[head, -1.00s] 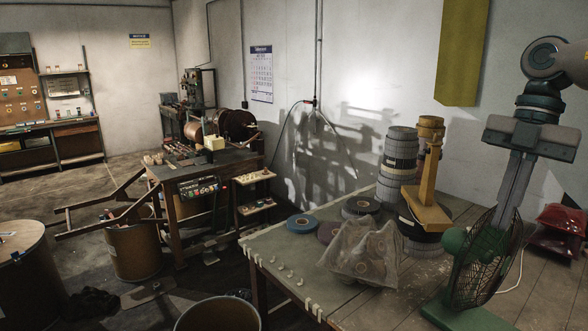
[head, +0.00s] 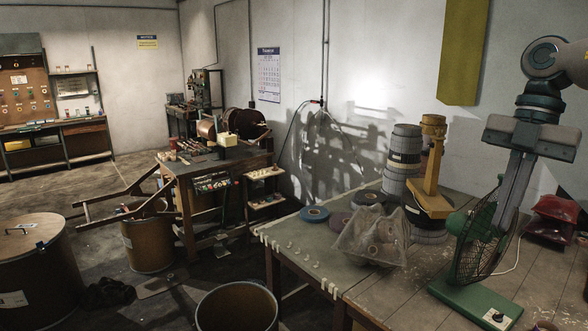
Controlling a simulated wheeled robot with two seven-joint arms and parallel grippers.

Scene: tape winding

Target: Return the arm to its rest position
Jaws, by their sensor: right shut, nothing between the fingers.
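My right gripper (head: 510,190) hangs from its arm at the right of the head view, pointing down. Its long grey fingers are together with nothing between them. It shows above and partly behind the green desk fan (head: 480,245), which stands on the wooden table (head: 400,290). I cannot tell whether the fingers touch the fan. My left gripper is not in view.
The table holds a clear plastic bag of rolls (head: 372,240), a blue tape roll (head: 314,214), stacked rolls (head: 402,158), a wooden stand (head: 430,195) and a red object (head: 556,212). An open barrel (head: 237,308) stands before it. A winding bench (head: 215,165) is behind, with floor between.

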